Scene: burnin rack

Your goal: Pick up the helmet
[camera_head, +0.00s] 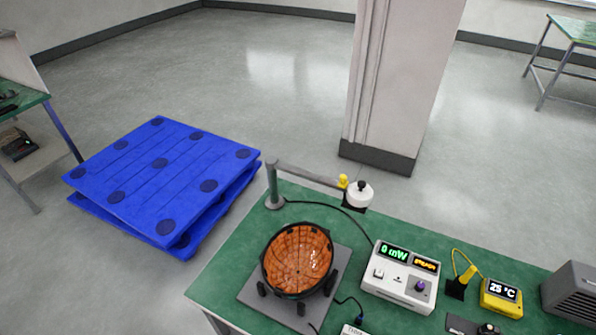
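What looks like the helmet (297,262) is a round orange shell with a dark grid of lines and a black rim. I cannot tell for sure whether I see its inside or its outside. It sits on a flat grey plate (258,295) on the green table (225,275), held or ringed by black supports. Nothing is touching it from above. Neither of my grippers is in this view.
A post (272,185) with an arm and a white sensor head (358,195) stands behind the helmet. A white meter box (400,278), a yellow thermometer (501,298) and a grey box (573,292) stand to its right. Cables lie near. Blue pallets (160,180) lie on the floor, left.

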